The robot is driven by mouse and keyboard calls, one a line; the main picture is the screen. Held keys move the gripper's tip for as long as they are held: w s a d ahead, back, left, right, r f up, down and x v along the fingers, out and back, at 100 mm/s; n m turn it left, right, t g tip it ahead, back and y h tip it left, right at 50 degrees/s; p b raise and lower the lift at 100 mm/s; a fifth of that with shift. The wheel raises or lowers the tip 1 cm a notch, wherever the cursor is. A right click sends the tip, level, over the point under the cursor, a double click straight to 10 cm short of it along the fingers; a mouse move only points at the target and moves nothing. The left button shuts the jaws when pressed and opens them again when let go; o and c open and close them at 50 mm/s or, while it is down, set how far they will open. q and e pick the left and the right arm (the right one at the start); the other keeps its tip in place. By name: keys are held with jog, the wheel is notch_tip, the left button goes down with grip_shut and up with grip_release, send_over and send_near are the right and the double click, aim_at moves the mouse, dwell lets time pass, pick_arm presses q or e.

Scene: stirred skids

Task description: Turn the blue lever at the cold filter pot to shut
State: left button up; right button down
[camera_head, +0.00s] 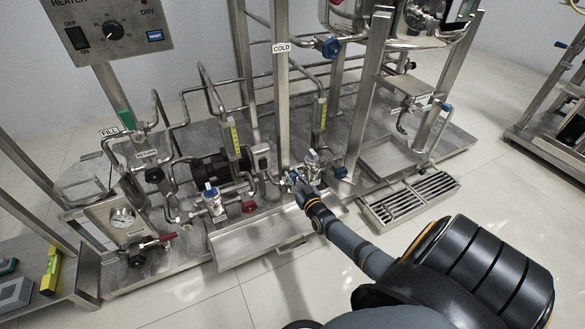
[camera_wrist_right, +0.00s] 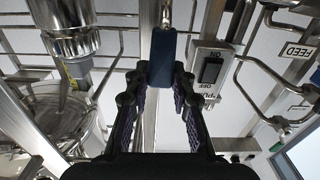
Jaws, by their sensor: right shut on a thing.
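The blue lever (camera_wrist_right: 163,58) stands upright in the middle of the right wrist view, between the two fingers of my right gripper (camera_wrist_right: 162,80). The gripper is shut on it. In the head view my right gripper (camera_head: 298,181) reaches in low beside the cold filter pot (camera_head: 312,160), just right of the post with the COLD sign (camera_head: 281,48). There the lever is mostly hidden by the gripper, and its exact angle cannot be told. My left gripper is not in view.
A similar pot with a blue top (camera_head: 211,198) and a red knob (camera_head: 250,207) stand to the left. A switch box (camera_wrist_right: 210,70) is close right of the fingers in the wrist view. Steel posts and pipes crowd the skid. A slotted drain (camera_head: 420,196) lies at the right.

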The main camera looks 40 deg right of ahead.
jog(key=shift+d, duration=0.25)
jog(key=c, duration=1.1)
grip_release()
jog(key=shift+s+d, duration=0.1)
jog(key=shift+s, duration=0.05)
jog(key=v, duration=1.2)
